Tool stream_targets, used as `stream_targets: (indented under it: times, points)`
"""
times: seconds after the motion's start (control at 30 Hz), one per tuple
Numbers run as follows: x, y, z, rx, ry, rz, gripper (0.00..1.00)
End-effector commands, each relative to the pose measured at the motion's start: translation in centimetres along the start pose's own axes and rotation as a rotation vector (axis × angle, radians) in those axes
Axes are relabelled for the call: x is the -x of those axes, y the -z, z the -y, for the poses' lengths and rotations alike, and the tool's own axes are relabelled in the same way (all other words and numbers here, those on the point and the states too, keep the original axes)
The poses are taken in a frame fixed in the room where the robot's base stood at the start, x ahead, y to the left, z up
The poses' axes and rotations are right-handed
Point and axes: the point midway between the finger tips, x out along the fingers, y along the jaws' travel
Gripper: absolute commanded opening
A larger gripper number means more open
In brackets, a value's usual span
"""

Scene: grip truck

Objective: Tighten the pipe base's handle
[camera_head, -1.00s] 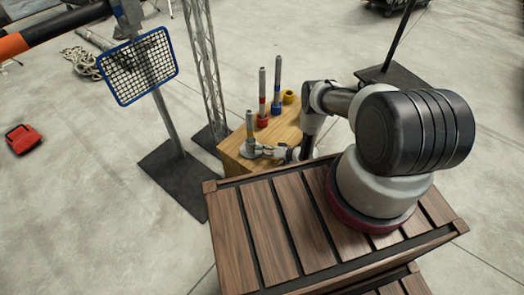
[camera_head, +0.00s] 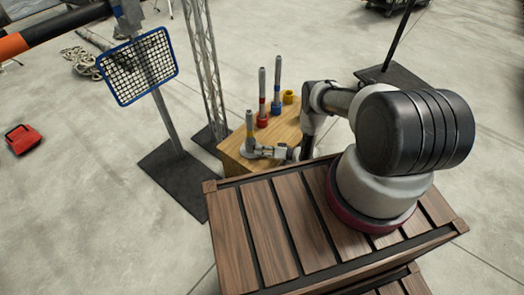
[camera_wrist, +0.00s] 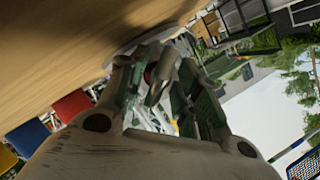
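The pipe base (camera_head: 246,151) is a grey round foot at the near left of the wooden table, with an upright grey pipe (camera_head: 249,124) with a yellow band standing in it. My gripper (camera_head: 258,153) is low beside its right side. In the wrist view, my gripper (camera_wrist: 163,75) has its green-padded fingers on either side of a small grey metal piece (camera_wrist: 165,72), apparently the handle. The pale rim of the base (camera_wrist: 128,48) shows beyond it. The fingers stand apart, but whether they press on the handle is unclear.
The wooden table (camera_head: 284,134) also bears a red-based pipe (camera_head: 262,95), a blue-based pipe (camera_head: 277,85) and a yellow ring (camera_head: 288,97). A blue-framed mesh (camera_head: 138,68) on a stand and a truss post are left. The slatted crate (camera_head: 262,228) is in front.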

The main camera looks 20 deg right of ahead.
Motion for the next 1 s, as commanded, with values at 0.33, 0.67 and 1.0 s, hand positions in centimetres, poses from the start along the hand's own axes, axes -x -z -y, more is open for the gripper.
stream_targets:
  times: [0.33, 0.67, 1.0]
  points:
    - [0.0, 0.1, -0.1, 0.001, -0.002, 0.0, 0.41]
    - [3.9, 0.2, -0.2, -0.002, -0.005, -0.002, 0.41]
    - [7.8, 0.1, -0.1, 0.0, -0.002, 0.0, 0.41]
